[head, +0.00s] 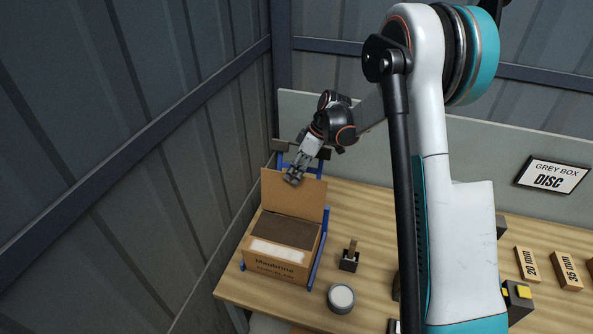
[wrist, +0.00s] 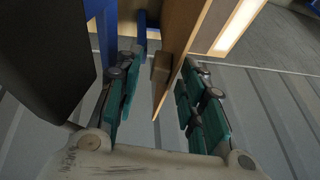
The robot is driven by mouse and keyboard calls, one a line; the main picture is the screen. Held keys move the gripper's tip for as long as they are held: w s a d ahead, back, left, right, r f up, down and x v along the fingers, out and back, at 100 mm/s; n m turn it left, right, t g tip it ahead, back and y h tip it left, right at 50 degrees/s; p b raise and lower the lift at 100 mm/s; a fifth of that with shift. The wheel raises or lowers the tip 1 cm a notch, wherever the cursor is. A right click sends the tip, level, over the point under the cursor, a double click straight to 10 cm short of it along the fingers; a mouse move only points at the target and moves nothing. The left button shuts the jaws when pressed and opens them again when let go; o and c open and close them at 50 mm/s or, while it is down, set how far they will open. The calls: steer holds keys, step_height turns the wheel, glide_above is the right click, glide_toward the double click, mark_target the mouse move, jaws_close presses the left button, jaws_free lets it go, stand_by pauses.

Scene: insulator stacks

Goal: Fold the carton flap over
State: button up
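The brown carton (head: 277,268) stands at the left end of the table in a blue frame (head: 318,262). Its printed front faces me. Its flap (head: 300,204) stands upright at the back, with dark filling and a pale panel showing in front of it. My gripper (head: 293,177) is at the flap's top edge. In the wrist view, the flap (wrist: 184,50) reaches into the space between the two teal-padded fingers of my gripper (wrist: 160,98). The fingers are apart, with gaps visible beside the flap. The flap lies closer to the right finger; contact cannot be told.
A small black holder with a wooden piece (head: 349,258) and a round grey tin (head: 341,298) stand right of the carton. Wooden blocks (head: 527,264) and a sign (head: 552,176) are farther right. A ribbed wall (head: 130,150) rises close on the left. A low grey panel backs the table.

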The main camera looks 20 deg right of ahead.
steer(key=shift+f, duration=0.1)
jaws_close()
